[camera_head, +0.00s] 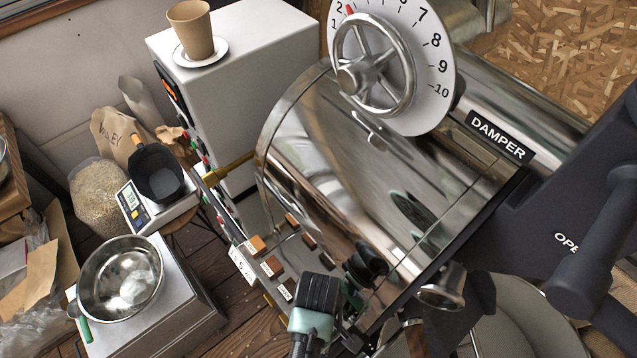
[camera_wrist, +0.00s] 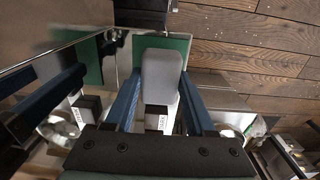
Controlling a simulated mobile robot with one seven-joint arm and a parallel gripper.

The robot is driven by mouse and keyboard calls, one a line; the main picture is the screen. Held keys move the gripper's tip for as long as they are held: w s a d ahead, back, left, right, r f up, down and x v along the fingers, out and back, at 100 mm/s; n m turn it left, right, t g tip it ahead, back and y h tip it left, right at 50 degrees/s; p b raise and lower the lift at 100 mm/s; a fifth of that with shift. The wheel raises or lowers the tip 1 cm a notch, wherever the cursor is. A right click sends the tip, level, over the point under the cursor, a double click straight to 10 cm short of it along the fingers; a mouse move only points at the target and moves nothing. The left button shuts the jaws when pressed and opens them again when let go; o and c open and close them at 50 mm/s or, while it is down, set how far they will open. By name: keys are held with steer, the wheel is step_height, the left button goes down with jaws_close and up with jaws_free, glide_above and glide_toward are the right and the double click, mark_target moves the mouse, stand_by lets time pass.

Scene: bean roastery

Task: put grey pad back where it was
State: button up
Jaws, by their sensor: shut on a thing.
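The grey pad (camera_wrist: 160,68) is a light grey block with rounded corners in the wrist view. It sits between the two blue fingers of my gripper (camera_wrist: 160,92), and the gripper is shut on it. A green surface (camera_wrist: 182,46) shows behind the pad; whether the pad touches it, I cannot tell. In the head view, a black and teal part of my arm (camera_head: 312,305) is at the front of the steel roaster drum (camera_head: 310,130). I cannot make out the pad there.
Several small brown blocks (camera_head: 272,266) with labels line the ledge left of my arm. A steel bowl (camera_head: 118,280) stands on a metal box at lower left. A scale (camera_head: 135,208) holds a black pan (camera_head: 158,173). A cup (camera_head: 190,28) stands on the white cabinet (camera_head: 250,60).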

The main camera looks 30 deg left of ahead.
steer(key=shift+f, duration=0.9)
steer(key=shift+f, duration=0.1)
steer(key=o, duration=1.2)
step_height(320, 180, up, 12)
